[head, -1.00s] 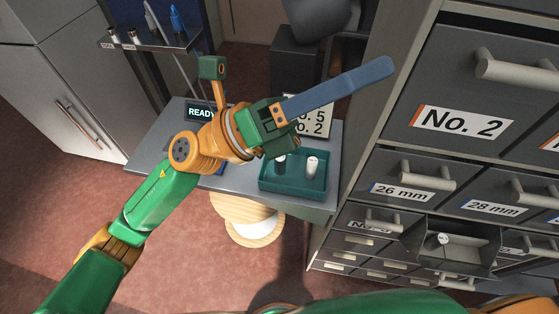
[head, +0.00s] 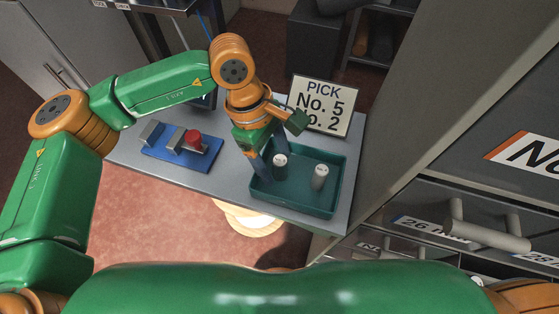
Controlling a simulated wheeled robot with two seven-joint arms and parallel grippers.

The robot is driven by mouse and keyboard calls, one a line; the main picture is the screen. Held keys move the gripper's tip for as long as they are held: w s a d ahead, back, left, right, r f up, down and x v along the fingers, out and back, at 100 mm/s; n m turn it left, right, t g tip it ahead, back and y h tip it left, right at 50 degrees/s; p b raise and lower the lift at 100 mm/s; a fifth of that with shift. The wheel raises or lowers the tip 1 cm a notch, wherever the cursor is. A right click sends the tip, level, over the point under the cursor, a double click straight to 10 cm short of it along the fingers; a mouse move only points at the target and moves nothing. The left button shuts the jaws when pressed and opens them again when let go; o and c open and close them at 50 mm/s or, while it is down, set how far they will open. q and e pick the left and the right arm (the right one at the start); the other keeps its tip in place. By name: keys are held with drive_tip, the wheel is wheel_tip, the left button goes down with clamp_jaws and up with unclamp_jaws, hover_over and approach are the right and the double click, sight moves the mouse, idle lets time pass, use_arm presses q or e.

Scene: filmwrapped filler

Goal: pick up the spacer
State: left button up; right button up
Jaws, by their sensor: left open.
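Two short pale cylinders stand upright in a teal tray (head: 300,203) on the grey table. One cylinder (head: 280,167) is in the tray's left half, the other (head: 319,177) in its right half. I cannot tell which is the spacer by name. My left gripper (head: 270,163) reaches down over the tray's left end. Its blue fingers are open and close beside the left cylinder; no grip on it shows. The gripper body partly hides that corner of the tray. My right gripper is out of view.
A sign (head: 321,104) reading PICK No. 5, No. 2 stands behind the tray. A blue fixture (head: 181,154) with metal blocks and a red knob lies left of it. A drawer cabinet (head: 480,222) rises on the right. Bare table lies between fixture and tray.

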use_arm(q)
drive_tip(key=shift+w+d+f, duration=0.15)
drive_tip(key=shift+d+f, duration=0.05)
drive_tip(key=shift+f, duration=0.25)
drive_tip(key=shift+w+d+f, duration=0.1)
drive_tip(key=shift+d+f, duration=0.1)
drive_tip(key=shift+f, duration=0.2)
drive_tip(key=shift+w+f, duration=0.1)
drive_tip(key=shift+w, duration=0.1)
drive_tip(key=shift+s+a, duration=0.1)
drive_tip(key=shift+s, duration=0.15)
clamp_jaws()
drive_tip(key=shift+w, duration=0.15)
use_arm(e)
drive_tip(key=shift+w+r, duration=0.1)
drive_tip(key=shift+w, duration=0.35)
